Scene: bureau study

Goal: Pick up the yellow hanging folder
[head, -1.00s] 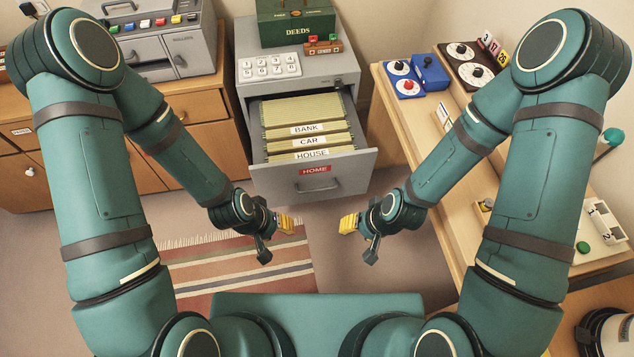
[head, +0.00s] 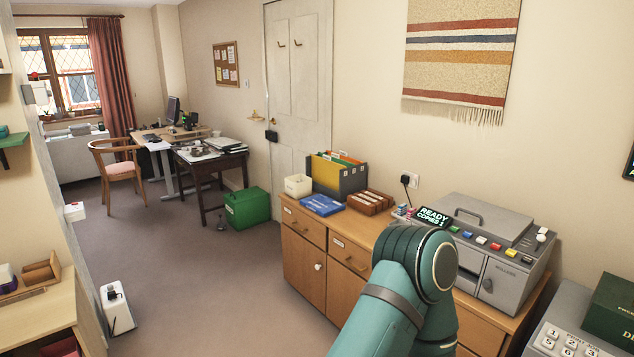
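A yellow hanging folder (head: 326,172) stands upright in a dark grey desktop file box (head: 350,180) on the wooden cabinet (head: 345,257). Green and orange folders stand behind it in the same box. The box is near the cabinet's far left end, against the wall. One of my arms rises in front of the cabinet at the lower middle. Neither of my grippers is in view.
A white container (head: 298,186), a blue flat box (head: 322,205) and a brown wooden rack (head: 370,201) crowd the box. A grey copier (head: 480,250) stands to the right. A green crate (head: 247,209) is on the floor. The carpet left of the cabinet is clear.

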